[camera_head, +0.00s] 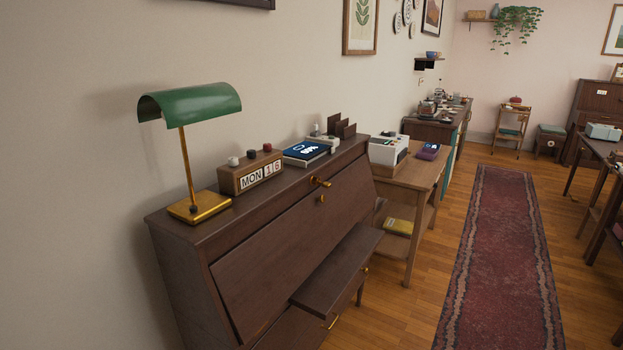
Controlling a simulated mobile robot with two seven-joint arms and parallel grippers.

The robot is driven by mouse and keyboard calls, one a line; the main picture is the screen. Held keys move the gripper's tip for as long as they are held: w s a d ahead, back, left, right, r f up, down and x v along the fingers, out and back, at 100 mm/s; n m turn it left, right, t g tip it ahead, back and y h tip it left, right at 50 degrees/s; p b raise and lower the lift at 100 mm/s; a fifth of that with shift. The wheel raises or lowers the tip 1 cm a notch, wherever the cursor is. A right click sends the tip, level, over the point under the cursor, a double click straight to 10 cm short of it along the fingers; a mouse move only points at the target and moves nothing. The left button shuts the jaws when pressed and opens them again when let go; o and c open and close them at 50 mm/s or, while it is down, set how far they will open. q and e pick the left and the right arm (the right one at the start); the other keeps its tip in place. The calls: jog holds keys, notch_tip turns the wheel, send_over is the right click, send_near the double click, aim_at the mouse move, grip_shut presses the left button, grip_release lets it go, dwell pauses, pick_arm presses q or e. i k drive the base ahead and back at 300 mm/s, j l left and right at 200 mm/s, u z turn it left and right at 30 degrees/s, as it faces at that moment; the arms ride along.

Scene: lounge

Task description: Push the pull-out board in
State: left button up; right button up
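A dark brown writing desk (188,275) with a closed, slanted front (275,262) stands against the left wall. The pull-out board (338,268) is a flat dark wooden slab that juts out from the desk below the slanted front, over the floor side. Its top is bare. A small brass fitting shows near its far front edge. Neither of my grippers is in view.
A lighter side table (412,178) stands just beyond. The wooden floor (400,312) and red runner (502,260) to the right are clear.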

aim_at(318, 295)
jog(key=i+l+u, duration=0.25)
jog(key=i, duration=0.25)
jog(key=i+l+u, duration=0.25)
jog(key=i, duration=0.2)
